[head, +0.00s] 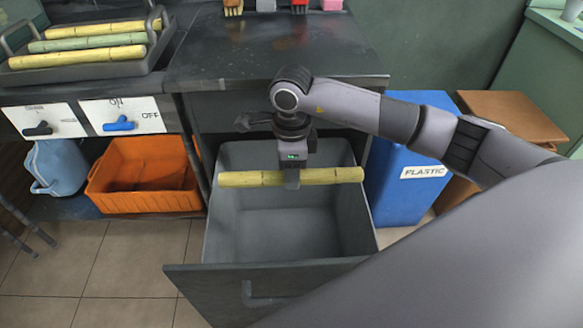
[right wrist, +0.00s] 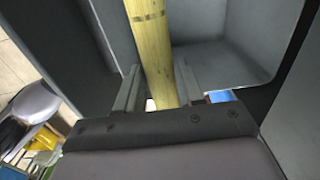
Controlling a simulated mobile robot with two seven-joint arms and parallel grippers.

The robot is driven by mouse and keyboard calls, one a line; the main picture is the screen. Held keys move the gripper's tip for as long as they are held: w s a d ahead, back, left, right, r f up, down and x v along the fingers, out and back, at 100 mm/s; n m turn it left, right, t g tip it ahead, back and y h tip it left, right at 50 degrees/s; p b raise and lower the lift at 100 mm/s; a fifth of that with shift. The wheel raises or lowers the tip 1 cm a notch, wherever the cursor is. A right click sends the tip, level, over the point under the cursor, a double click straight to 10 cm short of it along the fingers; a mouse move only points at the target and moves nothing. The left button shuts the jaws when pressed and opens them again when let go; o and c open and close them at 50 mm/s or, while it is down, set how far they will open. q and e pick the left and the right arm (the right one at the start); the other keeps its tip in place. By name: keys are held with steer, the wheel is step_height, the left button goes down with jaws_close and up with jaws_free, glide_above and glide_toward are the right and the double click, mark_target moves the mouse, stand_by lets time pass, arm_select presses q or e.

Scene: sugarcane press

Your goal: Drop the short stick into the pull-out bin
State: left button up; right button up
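My right gripper (head: 292,180) points down over the pull-out bin (head: 290,258) and is shut on a yellow jointed stick (head: 335,175). The stick lies level and crosswise above the grey bin, reaching about from its left wall to its right wall in the head view. In the right wrist view the stick (right wrist: 153,45) runs between the two fingers (right wrist: 160,90). The bin is pulled out, and the visible part of its inside looks empty. My left gripper is not in view.
A tray (head: 85,68) with several sticks stands on the counter at upper left. An orange crate (head: 145,200) and a blue jug (head: 58,168) sit left of the bin. A blue bin marked PLASTIC (head: 400,195) stands to its right. Tiled floor is clear at lower left.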

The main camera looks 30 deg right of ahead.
steer(key=o, duration=0.4)
steer(key=shift+r+p, duration=0.55)
steer(key=shift+r, duration=3.05)
